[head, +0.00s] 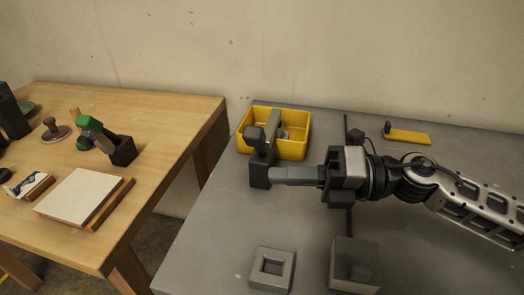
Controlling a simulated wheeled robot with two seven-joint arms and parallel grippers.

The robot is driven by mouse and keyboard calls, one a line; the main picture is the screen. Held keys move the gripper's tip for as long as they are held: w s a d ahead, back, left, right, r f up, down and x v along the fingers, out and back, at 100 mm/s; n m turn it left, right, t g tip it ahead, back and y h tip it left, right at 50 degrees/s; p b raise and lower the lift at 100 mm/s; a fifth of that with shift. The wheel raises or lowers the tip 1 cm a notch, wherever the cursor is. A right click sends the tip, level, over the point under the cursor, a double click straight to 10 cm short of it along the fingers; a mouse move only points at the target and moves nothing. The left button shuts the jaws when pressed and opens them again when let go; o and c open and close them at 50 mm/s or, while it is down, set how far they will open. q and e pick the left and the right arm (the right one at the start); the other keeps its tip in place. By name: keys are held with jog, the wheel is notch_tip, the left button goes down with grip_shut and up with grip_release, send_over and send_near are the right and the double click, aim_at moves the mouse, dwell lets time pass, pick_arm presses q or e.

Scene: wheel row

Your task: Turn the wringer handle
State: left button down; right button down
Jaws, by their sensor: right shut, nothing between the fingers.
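A dark grey crank-like piece (260,173), which looks like the wringer handle, stands at the left part of the grey table. It has a slanting bar and a rounded knob (255,135) at its upper left. My right gripper (275,175) reaches in from the right, with its fingers level and pointing left. The fingers are shut with nothing between them. Their tips are right beside the lower block of the crank; I cannot tell whether they touch. My gripper hides what lies behind it. My left gripper is not in view.
A yellow bin (298,152) with grey parts stands just behind the crank. A thin dark upright (347,130) shows behind my gripper. A square grey frame (272,268) and grey block (355,264) sit in front. A wooden table (160,110) with tools is at left, across a gap.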

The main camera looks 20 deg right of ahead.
aim_at(258, 142)
pick_arm(q)
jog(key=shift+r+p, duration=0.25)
jog(key=shift+p, duration=0.6)
pick_arm(e)
jog(key=shift+w+a+r, duration=0.2)
jog(key=shift+w+a, duration=0.15)
jog(key=shift+w, duration=0.5)
jog(key=shift+w+a+r, duration=0.25)
jog(key=shift+w+a, duration=0.15)
jog(key=shift+w, duration=0.45)
jog(key=shift+w+a+r, duration=0.2)
jog(key=shift+w+a, duration=0.15)
jog(key=shift+w, duration=0.5)
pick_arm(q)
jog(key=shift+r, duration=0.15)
